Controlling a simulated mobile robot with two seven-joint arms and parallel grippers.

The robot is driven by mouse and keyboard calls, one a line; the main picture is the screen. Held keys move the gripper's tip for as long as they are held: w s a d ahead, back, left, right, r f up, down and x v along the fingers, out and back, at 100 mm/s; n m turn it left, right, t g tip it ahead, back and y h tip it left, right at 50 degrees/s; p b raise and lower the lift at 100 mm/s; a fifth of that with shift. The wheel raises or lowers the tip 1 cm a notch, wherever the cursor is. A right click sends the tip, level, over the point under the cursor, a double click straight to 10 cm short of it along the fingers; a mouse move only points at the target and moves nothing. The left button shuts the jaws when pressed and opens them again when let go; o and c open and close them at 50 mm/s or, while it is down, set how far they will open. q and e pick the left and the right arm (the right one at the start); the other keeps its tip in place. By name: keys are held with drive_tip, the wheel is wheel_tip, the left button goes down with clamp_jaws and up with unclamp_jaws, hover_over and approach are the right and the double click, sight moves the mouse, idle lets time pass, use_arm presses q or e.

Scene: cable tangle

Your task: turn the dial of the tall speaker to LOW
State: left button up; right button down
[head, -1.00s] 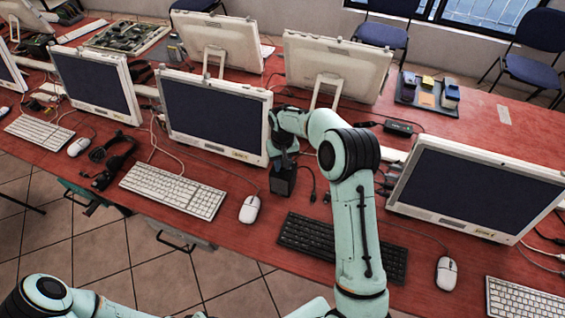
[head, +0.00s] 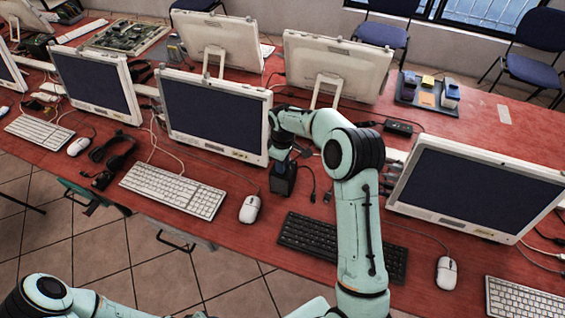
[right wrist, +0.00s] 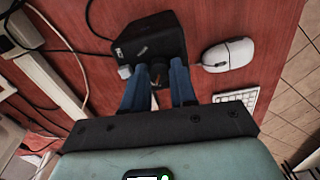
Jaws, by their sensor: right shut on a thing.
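The tall speaker (head: 283,181) is a small black box standing on the red desk, left of the black keyboard. In the right wrist view the speaker (right wrist: 148,36) fills the top middle, with its round dark dial (right wrist: 160,72) facing my right gripper (right wrist: 159,83). The blue fingers are on either side of the dial, shut on it. In the head view my right gripper (head: 284,158) is above the speaker and partly hidden by its own arm. The dial's markings and setting are too small to read. My left gripper is out of view; only part of its arm shows.
A white mouse (head: 250,209) lies close to the speaker, also in the right wrist view (right wrist: 229,54). A monitor (head: 216,114) stands behind left, a black keyboard (head: 335,245) front right. Loose cables (head: 311,180) run beside the speaker.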

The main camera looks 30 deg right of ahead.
drive_tip(key=shift+n, duration=0.5)
